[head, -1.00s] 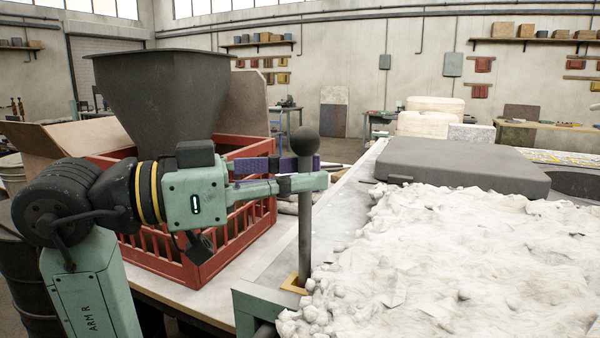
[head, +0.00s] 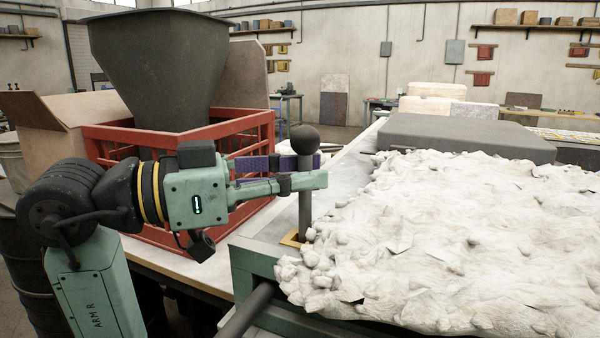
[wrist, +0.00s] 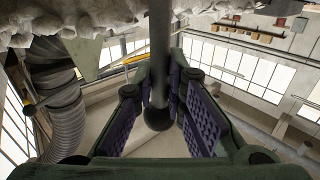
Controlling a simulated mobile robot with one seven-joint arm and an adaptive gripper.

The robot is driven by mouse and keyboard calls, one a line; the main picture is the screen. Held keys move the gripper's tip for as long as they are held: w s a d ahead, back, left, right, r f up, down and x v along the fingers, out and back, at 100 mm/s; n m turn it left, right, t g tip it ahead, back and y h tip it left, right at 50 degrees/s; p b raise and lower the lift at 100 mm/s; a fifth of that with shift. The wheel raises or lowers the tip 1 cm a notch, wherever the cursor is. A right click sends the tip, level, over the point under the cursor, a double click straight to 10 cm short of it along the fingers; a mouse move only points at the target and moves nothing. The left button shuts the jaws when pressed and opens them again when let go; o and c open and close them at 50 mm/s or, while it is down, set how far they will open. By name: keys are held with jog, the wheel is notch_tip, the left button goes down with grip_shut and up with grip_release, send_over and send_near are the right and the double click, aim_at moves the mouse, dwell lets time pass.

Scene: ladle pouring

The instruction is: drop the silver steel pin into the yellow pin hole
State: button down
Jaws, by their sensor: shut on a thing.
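The steel pin, a grey rod with a dark ball on top (head: 304,140), stands upright in my gripper (head: 305,175). My gripper is shut around the shaft just below the ball. The yellow pin hole (head: 290,239) is a square yellow frame at the corner of a green metal fixture. The pin's lower part meets the yellow frame and its bottom end is out of sight, seemingly inside the hole. In the wrist view the pin shaft (wrist: 160,45) runs between the purple ribbed finger pads, with the ball near the middle.
A lumpy white mass (head: 440,235) fills the right side, close beside the pin. A red crate (head: 122,190) holding a dark hopper (head: 165,70) stands behind my arm. A grey slab (head: 460,137) lies at the back right. A pale tabletop strip is clear behind the pin.

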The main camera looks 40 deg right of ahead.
jog(key=shift+f+b, duration=0.95)
jog(key=shift+f, duration=0.45)
jog(key=c, duration=1.6)
grip_release()
jog(key=shift+o, duration=0.2)
jog(key=shift+a, duration=0.1)
jog(key=v, duration=1.2)
